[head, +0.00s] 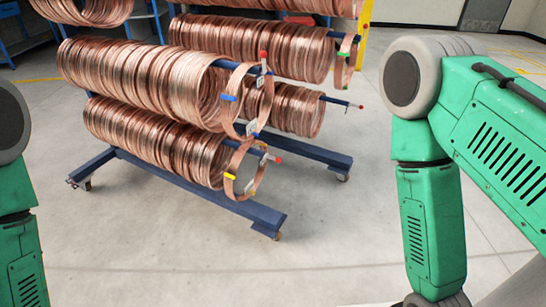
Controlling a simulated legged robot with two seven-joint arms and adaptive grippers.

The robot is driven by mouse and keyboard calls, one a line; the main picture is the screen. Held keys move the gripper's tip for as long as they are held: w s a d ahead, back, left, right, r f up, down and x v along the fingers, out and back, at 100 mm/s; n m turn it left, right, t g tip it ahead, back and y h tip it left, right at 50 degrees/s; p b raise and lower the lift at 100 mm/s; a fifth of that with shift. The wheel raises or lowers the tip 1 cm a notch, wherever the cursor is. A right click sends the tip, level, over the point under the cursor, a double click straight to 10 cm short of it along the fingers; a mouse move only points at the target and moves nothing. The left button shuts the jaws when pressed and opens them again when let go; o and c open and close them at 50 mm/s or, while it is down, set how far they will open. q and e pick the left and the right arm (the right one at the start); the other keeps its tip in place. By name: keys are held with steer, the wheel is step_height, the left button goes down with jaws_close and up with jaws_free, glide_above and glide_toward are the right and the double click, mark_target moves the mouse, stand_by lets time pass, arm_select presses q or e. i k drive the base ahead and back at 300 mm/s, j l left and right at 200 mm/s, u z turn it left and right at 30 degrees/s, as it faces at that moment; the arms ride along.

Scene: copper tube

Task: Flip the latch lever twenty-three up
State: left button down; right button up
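Several small red-tipped pieces that look like latch levers sit at the near ends of the blue rack bars. One (263,60) stands upright at the end of the upper front bar. Another (273,158) points outward to the right at the end of the lower front bar. A third (357,106) points outward on the lower rear bar. A fourth red tip (357,38) is on the upper rear bar. I cannot read any number, so I cannot tell which is lever twenty-three. Neither of my grippers is in view; only my green arm links show at both sides.
Copper tube coils (140,75) hang on the bars of a blue wheeled rack (200,188). Separate coil rings with coloured tags (228,98) hang at the bar ends. The rack's base foot (268,220) reaches forward. The grey floor (320,230) in front is clear.

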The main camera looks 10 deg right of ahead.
mark_target(278, 159)
steer(key=i+j, duration=0.1)
steer(key=i, duration=0.45)
steer(key=i+l+u, duration=0.25)
steer(key=i+l, duration=0.5)
